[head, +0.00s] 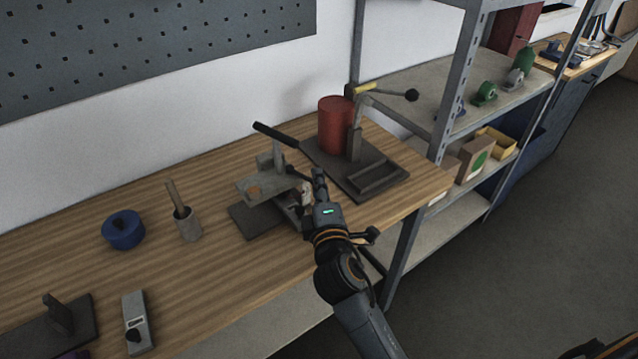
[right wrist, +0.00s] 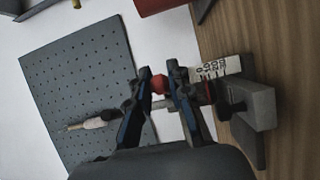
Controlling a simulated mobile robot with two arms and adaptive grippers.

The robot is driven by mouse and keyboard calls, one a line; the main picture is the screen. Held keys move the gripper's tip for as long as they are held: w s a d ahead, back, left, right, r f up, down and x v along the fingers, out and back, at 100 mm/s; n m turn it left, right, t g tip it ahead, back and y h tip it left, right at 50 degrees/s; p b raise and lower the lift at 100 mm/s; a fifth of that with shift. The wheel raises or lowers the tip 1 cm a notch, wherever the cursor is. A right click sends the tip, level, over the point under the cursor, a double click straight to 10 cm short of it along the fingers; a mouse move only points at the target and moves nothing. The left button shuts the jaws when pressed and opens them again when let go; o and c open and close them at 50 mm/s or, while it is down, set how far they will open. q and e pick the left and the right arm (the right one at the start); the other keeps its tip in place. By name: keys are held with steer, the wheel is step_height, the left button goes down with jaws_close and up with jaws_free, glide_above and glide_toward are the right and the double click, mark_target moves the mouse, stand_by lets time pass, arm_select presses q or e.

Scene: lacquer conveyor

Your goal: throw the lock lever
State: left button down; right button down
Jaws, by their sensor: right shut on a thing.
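My right gripper (head: 319,180) is at the right side of a small grey fixture (head: 262,188) on the wooden bench. In the right wrist view, its two dark fingers (right wrist: 163,88) are closed around a lever with a red knob (right wrist: 158,84). The knob shows between the fingertips, and part of a thin grey rod shows beside them. A white label (right wrist: 220,66) with dark lettering, too small to read surely, sits by a grey block (right wrist: 255,105). In the head view my gripper hides most of the lever.
A press-like stand with a red cylinder (head: 336,125) and a black-knobbed handle stands behind the fixture. Metal shelving (head: 420,90) stands at right.

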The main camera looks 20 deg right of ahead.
steer(key=c, duration=1.2)
jaws_free()
steer(key=shift+a, duration=0.1)
steer(key=s+a, duration=0.1)
steer(key=s, duration=1.1)
steer(key=shift+a, duration=0.35)
steer(key=shift+w, duration=0.1)
